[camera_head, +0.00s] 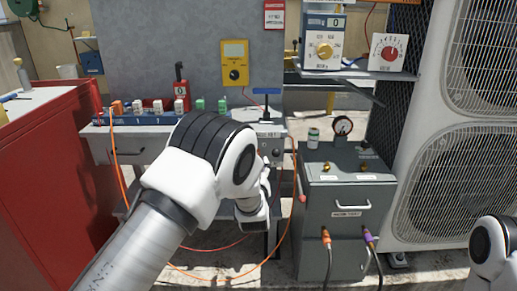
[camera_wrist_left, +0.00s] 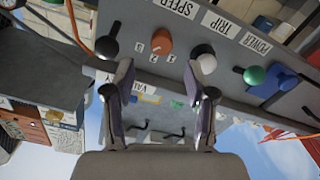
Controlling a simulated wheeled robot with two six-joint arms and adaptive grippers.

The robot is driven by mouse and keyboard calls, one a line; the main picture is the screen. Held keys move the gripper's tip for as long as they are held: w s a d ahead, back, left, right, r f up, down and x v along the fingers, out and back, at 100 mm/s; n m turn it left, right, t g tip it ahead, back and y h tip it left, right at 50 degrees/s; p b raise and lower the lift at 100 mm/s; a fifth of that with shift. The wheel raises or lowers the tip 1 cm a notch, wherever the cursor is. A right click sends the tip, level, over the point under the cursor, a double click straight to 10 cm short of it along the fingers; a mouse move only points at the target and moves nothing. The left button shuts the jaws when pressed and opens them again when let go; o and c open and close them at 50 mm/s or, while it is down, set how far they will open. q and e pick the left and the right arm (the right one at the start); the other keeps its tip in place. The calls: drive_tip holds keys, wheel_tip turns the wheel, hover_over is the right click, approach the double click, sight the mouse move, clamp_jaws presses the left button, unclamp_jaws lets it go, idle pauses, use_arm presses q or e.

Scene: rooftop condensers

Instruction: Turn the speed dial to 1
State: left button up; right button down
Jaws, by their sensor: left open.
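The speed dial (camera_wrist_left: 162,42) is an orange round knob on the grey control panel (camera_wrist_left: 228,72) in the left wrist view, under an upside-down SPEED label. Small numbers are printed around its lower side. Which number it points to is too small to tell. My left gripper (camera_wrist_left: 163,80) is open, its two fingers pointing up toward the panel. The dial lies beyond and between the fingertips, apparently untouched. In the head view my left arm reaches down over the bench and hides the dial and most of the gripper. Only part of my right arm shows at the right edge.
A grey cabinet (camera_head: 345,222) and a condenser (camera_head: 455,185) stand right. A red cabinet (camera_head: 45,165) stands left.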

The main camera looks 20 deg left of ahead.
use_arm(q)
drive_tip(key=b+x, duration=0.1)
drive_tip(key=x, duration=0.5)
drive_tip(key=shift+w+f, duration=0.25)
drive_tip(key=shift+w, duration=0.05)
drive_tip(key=shift+a, duration=0.1)
clamp_jaws()
drive_tip(key=shift+n, duration=0.3)
drive_tip(key=shift+r+n+b, duration=0.1)
drive_tip(key=shift+n+b, duration=0.8)
drive_tip(key=shift+n, duration=7.8)
